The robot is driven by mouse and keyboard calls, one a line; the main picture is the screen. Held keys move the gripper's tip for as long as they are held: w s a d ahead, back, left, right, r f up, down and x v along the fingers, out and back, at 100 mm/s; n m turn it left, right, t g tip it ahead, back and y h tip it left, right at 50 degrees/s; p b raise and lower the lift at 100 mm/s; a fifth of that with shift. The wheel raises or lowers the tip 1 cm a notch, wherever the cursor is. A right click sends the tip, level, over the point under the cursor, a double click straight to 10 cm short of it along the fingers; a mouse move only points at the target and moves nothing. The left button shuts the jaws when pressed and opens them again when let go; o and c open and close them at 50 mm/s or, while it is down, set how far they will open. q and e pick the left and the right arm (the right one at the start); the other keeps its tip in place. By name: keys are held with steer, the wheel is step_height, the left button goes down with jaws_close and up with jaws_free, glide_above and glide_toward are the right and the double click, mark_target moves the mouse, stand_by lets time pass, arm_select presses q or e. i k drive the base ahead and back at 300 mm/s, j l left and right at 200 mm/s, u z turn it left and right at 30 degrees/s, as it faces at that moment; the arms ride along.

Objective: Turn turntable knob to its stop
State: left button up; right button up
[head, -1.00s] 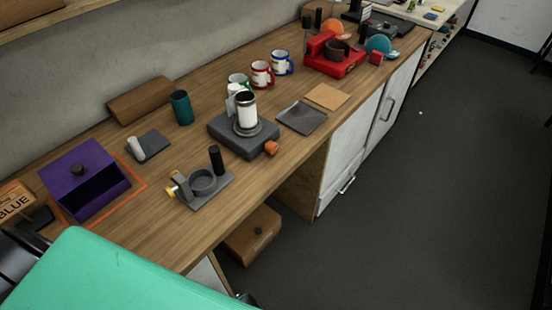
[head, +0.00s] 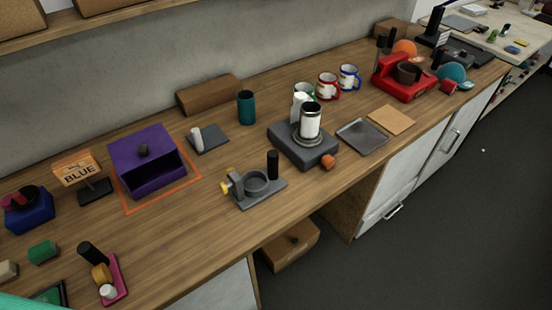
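The turntable (head: 290,150) is a dark grey block on the wooden counter, with a round grey plate on top. Its orange knob (head: 328,162) sticks out at the front right side of the block. A white cylinder with dark bands (head: 310,122) stands upright on the plate. A second white object (head: 299,103) shows just behind it, partly hidden. The knob's turn angle and its stop cannot be made out. Neither of my grippers is in view.
A grey clamp-like fixture (head: 256,185) with a black handle stands left of the knob. A dark square tray (head: 362,137) and a tan square (head: 391,120) lie to the right. Mugs (head: 327,86) stand behind. Bare counter (head: 210,225) lies at the front left.

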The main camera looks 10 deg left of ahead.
mark_target(327, 161)
steer(key=i+l+u, duration=0.1)
steer(key=u, duration=0.4)
steer(key=l+u, duration=0.45)
steer(key=i+l+u, duration=0.1)
steer(key=u, duration=0.4)
steer(key=l+u, duration=0.45)
steer(key=j, duration=0.05)
